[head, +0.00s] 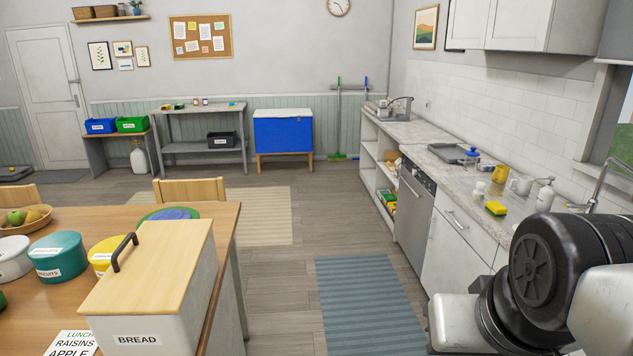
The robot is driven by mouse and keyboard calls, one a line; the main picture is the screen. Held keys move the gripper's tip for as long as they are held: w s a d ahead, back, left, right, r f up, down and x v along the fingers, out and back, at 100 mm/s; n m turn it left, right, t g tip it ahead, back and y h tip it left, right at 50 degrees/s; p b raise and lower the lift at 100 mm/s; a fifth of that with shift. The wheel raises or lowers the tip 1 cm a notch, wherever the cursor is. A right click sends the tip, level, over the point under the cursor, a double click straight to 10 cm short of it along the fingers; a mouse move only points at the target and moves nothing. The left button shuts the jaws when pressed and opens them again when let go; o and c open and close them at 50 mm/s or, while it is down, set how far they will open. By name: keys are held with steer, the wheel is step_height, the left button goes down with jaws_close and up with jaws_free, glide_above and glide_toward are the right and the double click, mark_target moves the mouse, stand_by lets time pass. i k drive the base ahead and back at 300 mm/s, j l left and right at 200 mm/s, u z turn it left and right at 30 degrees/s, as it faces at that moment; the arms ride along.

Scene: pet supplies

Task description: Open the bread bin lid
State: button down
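The bread bin (145,331) is a white box labelled BREAD near the front right corner of the wooden table. Its light wood lid (160,263) lies closed on top. A dark bar handle (124,252) stands on the lid's left side. My gripper is not in view. Part of my arm, black and light grey, shows at the lower right, well to the right of the bin and apart from it.
The table (222,232) also holds a teal tin (58,257), a yellow tin (103,254), a white tin (14,262), a fruit bowl (25,219) and a printed list (73,344). A chair (190,190) stands behind. Floor with a blue striped rug (369,300) separates table and counter (455,180).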

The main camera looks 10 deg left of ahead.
mark_target(152, 271)
steer(key=i+u, duration=0.1)
steer(key=u, duration=0.3)
steer(key=i+l+u, duration=0.1)
steer(key=u, duration=0.3)
steer(key=l+u, duration=0.2)
steer(key=u, duration=0.2)
steer(key=i+l+u, duration=0.1)
steer(key=u, duration=0.25)
steer(key=i+l+u, duration=0.1)
steer(key=l+u, duration=0.15)
steer(key=u, duration=0.15)
steer(key=l+u, duration=0.35)
steer(key=i+l+u, duration=0.1)
steer(key=l+u, duration=0.65)
steer(key=l, duration=0.35)
steer(key=k+l+u, duration=0.1)
steer(key=l+u, duration=0.2)
steer(key=l, duration=0.4)
steer(key=i+j+z, duration=0.15)
steer(key=i+z, duration=0.15)
steer(key=i+j+z, duration=0.3)
steer(key=i+l, duration=0.05)
steer(key=i, duration=0.05)
